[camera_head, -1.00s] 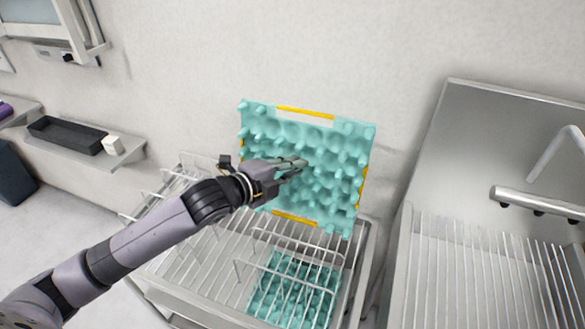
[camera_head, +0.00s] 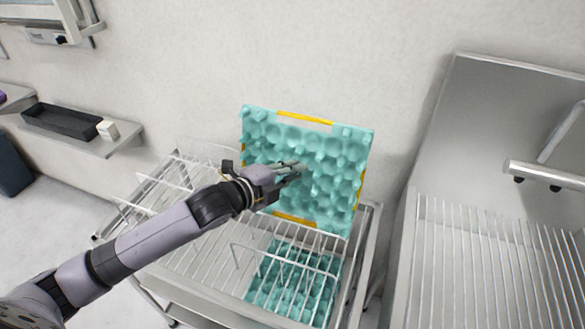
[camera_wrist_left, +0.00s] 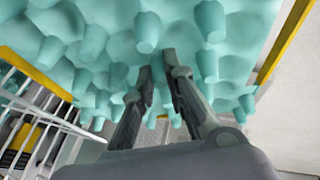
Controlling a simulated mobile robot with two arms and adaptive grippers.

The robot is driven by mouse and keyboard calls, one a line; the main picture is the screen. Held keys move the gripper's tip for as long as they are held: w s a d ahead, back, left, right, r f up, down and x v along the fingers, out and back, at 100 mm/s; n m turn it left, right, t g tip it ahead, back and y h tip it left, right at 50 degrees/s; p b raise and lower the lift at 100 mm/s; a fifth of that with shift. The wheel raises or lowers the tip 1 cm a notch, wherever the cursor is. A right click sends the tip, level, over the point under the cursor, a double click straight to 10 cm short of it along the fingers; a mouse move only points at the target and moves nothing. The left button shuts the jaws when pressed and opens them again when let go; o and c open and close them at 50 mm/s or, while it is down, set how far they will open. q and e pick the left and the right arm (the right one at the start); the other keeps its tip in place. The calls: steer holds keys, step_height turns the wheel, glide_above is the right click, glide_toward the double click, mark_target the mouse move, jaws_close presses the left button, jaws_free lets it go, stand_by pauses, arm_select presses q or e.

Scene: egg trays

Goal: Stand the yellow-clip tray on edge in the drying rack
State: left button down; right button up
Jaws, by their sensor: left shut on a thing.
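The teal egg tray with yellow clips (camera_head: 340,150) is upright, its knobbed face toward me, at the back of the wire drying rack (camera_head: 190,250). Its lower edge is near the rack wires; I cannot tell whether it rests on them. My left gripper (camera_head: 300,168) is shut on the yellow-clip tray near the middle of its face. In the left wrist view the fingers (camera_wrist_left: 160,85) are among the tray's knobs (camera_wrist_left: 146,32), with yellow clips (camera_wrist_left: 30,70) at the edges. My right gripper is not in view.
Another teal tray (camera_head: 290,285) shows through the wires low in the rack. A steel sink unit with a ribbed drainer (camera_head: 480,250) stands to the right. A shelf on the left wall holds a black tray (camera_head: 62,121) and a small white block (camera_head: 108,130). The wall is close behind.

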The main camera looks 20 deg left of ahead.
arm_select(q)
steer(key=shift+f+b, duration=1.35)
steer(key=shift+f, duration=1.15)
steer(key=c, duration=1.5)
jaws_free()
steer(key=shift+c, duration=0.2)
steer(key=shift+s+a, duration=0.1)
steer(key=p, duration=0.3)
glide_toward(293, 187)
steer(key=shift+w+d+f, duration=0.15)
steer(key=shift+w+f, duration=0.15)
steer(key=shift+w, duration=0.25)
steer(key=shift+w+d+f, duration=0.15)
steer(key=shift+w+f, duration=0.15)
steer(key=shift+w, duration=0.25)
